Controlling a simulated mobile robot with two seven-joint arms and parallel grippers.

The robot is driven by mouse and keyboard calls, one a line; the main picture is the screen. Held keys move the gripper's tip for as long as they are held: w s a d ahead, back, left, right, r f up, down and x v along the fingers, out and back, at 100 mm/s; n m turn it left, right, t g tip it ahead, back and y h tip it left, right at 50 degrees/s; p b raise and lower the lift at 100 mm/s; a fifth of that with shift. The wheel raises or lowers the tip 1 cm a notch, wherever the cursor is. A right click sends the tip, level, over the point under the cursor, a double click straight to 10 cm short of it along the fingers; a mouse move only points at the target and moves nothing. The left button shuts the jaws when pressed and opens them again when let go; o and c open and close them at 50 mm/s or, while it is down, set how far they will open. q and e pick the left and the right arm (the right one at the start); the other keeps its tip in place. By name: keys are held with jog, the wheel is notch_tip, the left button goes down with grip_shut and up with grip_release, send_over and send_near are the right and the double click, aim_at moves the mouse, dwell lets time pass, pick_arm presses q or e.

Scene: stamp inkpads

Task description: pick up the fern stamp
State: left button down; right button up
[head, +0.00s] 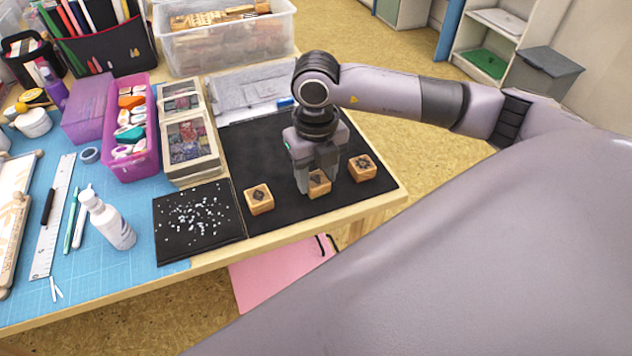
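Three small wooden block stamps stand on the black mat (300,212) at the table's front right. The left stamp (259,200) and the right stamp (362,169) show dark designs on top. The middle stamp (319,186) also has a dark design, partly hidden by my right gripper (318,182). The designs are too small to tell which one is the fern. My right gripper points down at the middle stamp, its fingers apart at the sides of the block. I cannot tell whether they touch it. My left gripper is not in view.
A black sheet with white bits (198,222) lies left of the stamps. Stacked clear-lidded boxes (190,140), a purple basket (148,165) and a white bottle (108,222) stand further left. A clear bin (228,55) stands behind. The table's front edge is close to the stamps.

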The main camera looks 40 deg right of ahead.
aim_at(316, 179)
jog(key=c, duration=0.5)
jog(key=shift+r, duration=0.1)
